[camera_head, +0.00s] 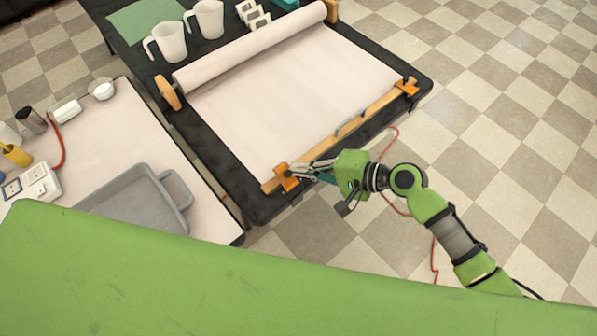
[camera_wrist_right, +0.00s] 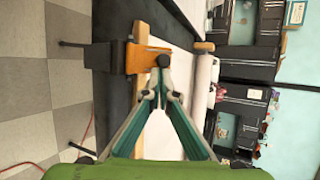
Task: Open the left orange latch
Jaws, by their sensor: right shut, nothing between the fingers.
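The left orange latch (camera_head: 286,177) sits at the near left end of a wooden bar (camera_head: 330,136) that lies across the paper sheet. My right gripper (camera_head: 296,170) is at this latch, with its fingertips shut and nothing between them. In the right wrist view the orange latch (camera_wrist_right: 146,60) is straight ahead of the fingertips (camera_wrist_right: 162,92), with a dark round knob at its right side. The fingertips appear close to that knob; I cannot tell if they touch. A second orange latch (camera_head: 408,86) is at the bar's right end. My left gripper is not in view.
The black table (camera_head: 262,205) bears a paper roll (camera_head: 250,47), with white pitchers (camera_head: 168,42) behind. A side table at left holds a grey tray (camera_head: 130,207) and a power socket block (camera_head: 38,182). A red cable (camera_head: 434,255) lies on the checkered floor.

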